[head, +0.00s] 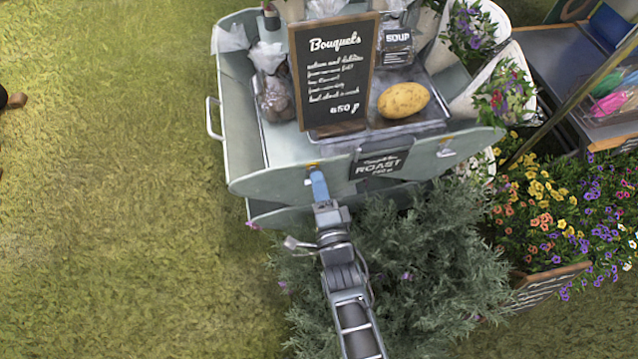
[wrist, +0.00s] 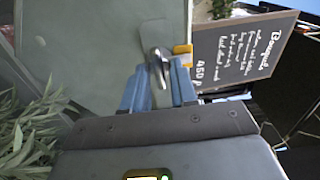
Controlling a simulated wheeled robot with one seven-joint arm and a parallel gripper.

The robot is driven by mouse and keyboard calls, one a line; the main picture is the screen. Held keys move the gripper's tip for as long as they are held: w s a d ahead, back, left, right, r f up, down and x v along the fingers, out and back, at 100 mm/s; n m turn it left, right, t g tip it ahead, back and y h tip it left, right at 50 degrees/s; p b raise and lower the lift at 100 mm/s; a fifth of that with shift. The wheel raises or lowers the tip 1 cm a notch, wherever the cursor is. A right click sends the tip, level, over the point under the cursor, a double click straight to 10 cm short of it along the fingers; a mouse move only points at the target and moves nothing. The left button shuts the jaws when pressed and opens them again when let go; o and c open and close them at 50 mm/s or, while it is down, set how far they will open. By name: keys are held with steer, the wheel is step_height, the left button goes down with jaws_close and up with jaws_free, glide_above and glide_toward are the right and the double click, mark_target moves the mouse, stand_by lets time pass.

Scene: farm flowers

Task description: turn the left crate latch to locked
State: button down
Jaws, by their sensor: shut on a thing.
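The pale grey-green crate (head: 262,186) stands at the top centre of the head view, with latches on its near wall. The left latch shows in the wrist view as a shiny metal lever (wrist: 157,62) on a light plate, beside a yellow piece (wrist: 182,50). My gripper (head: 317,180) reaches the left part of this wall, and its blue fingers cover most of the latch there. In the wrist view my gripper (wrist: 160,88) is shut on the lever, with a finger on each side.
A black Bouquets sign (head: 335,70) and a potato (head: 403,100) are above the wall. A ROAST sign (head: 379,165) hangs right of my gripper, then the right latch (head: 446,150). A grey-green bush (head: 425,255) crowds below. Grass (head: 110,200) on the left is open.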

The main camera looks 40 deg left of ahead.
steer(key=shift+m, duration=0.4)
steer(key=c, duration=0.9)
jaws_free()
steer(key=shift+c, duration=0.2)
steer(key=shift+d, duration=0.1)
steer(key=p+v, duration=0.3)
steer(key=v, duration=0.4)
steer(key=shift+s+d, duration=0.2)
steer(key=shift+s, duration=0.1)
